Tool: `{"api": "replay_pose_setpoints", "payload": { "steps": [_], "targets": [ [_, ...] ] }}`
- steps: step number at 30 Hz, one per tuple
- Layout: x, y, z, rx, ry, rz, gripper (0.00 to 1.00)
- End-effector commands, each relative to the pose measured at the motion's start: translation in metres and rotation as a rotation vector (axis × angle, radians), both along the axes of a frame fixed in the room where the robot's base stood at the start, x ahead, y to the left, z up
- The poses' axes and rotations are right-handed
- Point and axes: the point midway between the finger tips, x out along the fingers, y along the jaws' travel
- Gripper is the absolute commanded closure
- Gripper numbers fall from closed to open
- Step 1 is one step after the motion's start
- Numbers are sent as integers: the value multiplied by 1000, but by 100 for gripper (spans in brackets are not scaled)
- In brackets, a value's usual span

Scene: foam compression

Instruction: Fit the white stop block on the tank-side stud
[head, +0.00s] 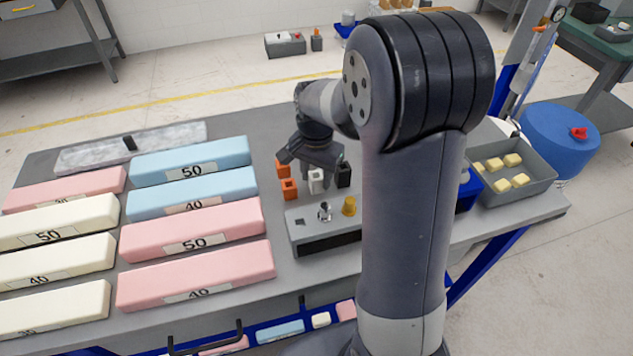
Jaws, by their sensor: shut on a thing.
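My gripper (314,168) is above the worktable, a little left of my arm's upright link. It is shut on the white stop block (316,183), which shows just under the fingers. Whether the block touches the table cannot be told. Two orange blocks (289,190) stand just left of it, and a black block (344,176) stands just right. The tank-side stud cannot be made out; my arm hides part of the table toward the blue tank (558,138).
A grey holder (318,240) with a silver piece and a yellow piece (349,206) sits in front of the gripper. Pink, cream and blue numbered foam bars (195,240) cover the left of the table (245,150). A grey tray (530,190) with yellow pieces is at right.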

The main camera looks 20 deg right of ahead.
Motion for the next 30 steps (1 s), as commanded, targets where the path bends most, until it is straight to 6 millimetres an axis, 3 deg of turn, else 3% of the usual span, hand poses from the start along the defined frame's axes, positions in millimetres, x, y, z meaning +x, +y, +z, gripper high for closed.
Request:
{"api": "replay_pose_setpoints", "payload": {
  "steps": [5,17,30],
  "targets": [
    [0,0,0,0,0,0,87],
    [0,0,1,0,0,0,87],
    [0,0,22,0,-1,0,87]
  ]
}}
